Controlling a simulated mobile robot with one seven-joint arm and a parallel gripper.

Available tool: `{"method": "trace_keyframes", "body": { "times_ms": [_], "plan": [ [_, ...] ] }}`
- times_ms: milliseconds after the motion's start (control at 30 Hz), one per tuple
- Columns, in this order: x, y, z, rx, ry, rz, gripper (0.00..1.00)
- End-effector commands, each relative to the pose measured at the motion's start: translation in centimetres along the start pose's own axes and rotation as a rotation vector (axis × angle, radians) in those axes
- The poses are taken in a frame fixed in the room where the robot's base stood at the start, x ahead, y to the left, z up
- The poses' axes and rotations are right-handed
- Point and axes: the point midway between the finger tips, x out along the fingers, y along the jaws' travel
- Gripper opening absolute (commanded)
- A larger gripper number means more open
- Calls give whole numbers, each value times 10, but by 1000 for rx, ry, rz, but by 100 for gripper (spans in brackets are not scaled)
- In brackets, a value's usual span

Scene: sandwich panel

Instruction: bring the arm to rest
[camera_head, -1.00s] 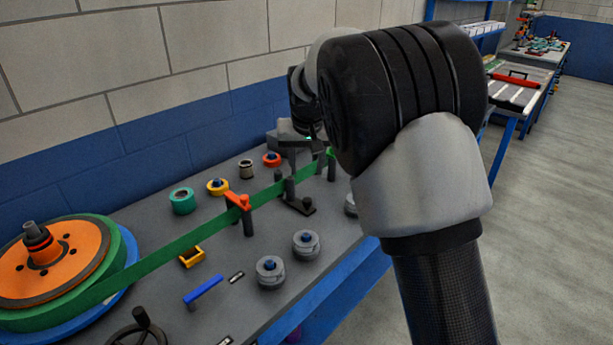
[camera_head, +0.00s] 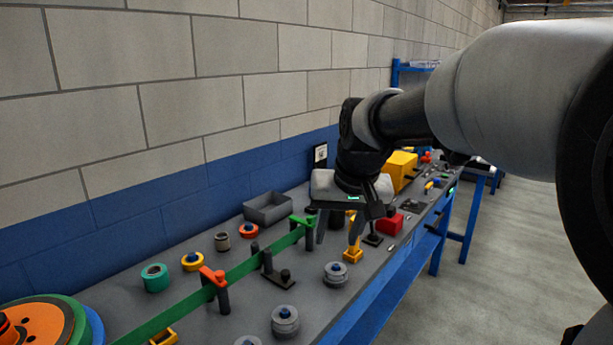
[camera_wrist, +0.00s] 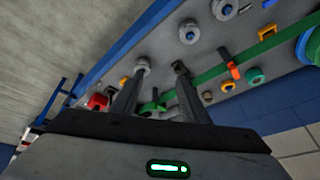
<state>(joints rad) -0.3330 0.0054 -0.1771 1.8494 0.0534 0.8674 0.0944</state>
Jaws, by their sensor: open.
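My gripper (camera_head: 338,238) hangs over the workbench (camera_head: 222,333) in the head view, fingers apart and pointing down. Nothing is between the fingers. In the wrist view my gripper (camera_wrist: 153,80) also shows two spread fingers with bare bench between them. A green belt (camera_head: 250,262) runs along the bench beside the gripper, past upright posts. My arm reaches in from the right edge of the head view, and the bench's far part is partly hidden behind it.
A grey bin (camera_head: 269,208) stands behind the belt. A yellow part (camera_head: 353,250) and a red box (camera_head: 390,224) are close to the gripper. Grey rollers (camera_head: 336,274) sit near the front edge. The floor (camera_head: 450,300) at right is clear.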

Motion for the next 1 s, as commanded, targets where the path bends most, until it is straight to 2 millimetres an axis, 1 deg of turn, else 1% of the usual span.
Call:
{"method": "trace_keyframes", "body": {
  "times_ms": [33, 67, 100, 167, 200, 300, 400, 667, 700, 867, 1000],
  "plan": [
    [-21, 14, 22, 11, 15, -3, 41],
    [-30, 20, 36, 13, 19, -2, 41],
    [-41, 28, 54, 15, 26, 0, 41],
    [-54, 38, 81, 17, 36, 8, 41],
    [-60, 43, 97, 15, 41, 14, 41],
    [-70, 53, 132, 15, 53, 30, 41],
    [-74, 61, 161, 14, 63, 49, 41],
    [-74, 77, 226, 12, 85, 109, 41],
    [-92, 74, 216, 10, 84, 107, 41],
    [-123, 71, 201, 10, 80, 104, 41],
    [-153, 68, 188, 10, 80, 104, 41]
  ]
}}
